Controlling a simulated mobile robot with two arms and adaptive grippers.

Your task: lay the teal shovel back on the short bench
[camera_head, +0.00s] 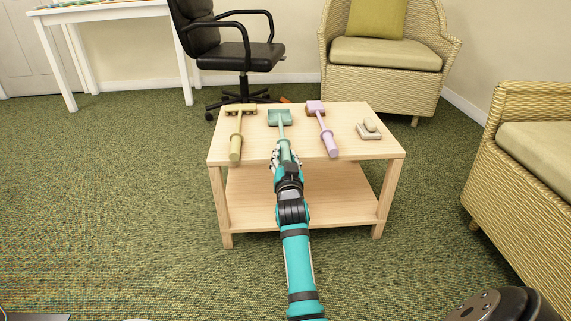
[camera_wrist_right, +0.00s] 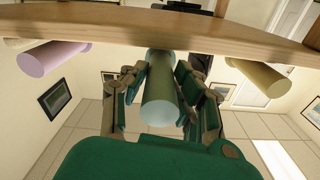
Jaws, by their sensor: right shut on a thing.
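The teal shovel (camera_head: 280,117) has its scoop over the far middle of the short wooden bench (camera_head: 258,146), its handle pointing toward me. I cannot tell whether the scoop touches the top or hovers just above it. My right gripper (camera_head: 286,160) is at the bench's near edge, shut on the handle's end. In the right wrist view, the handle (camera_wrist_right: 160,97) sits between the two fingers (camera_wrist_right: 160,90), by the underside of the bench edge (camera_wrist_right: 240,42). My left gripper is not in view.
A yellow rake-like tool (camera_head: 236,148) lies left of the shovel and a lilac shovel (camera_head: 328,140) lies right of it. A small pale block-like object (camera_head: 369,130) sits at the bench's right. Wicker armchairs (camera_head: 440,52) stand behind and right. Green carpet at left is clear.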

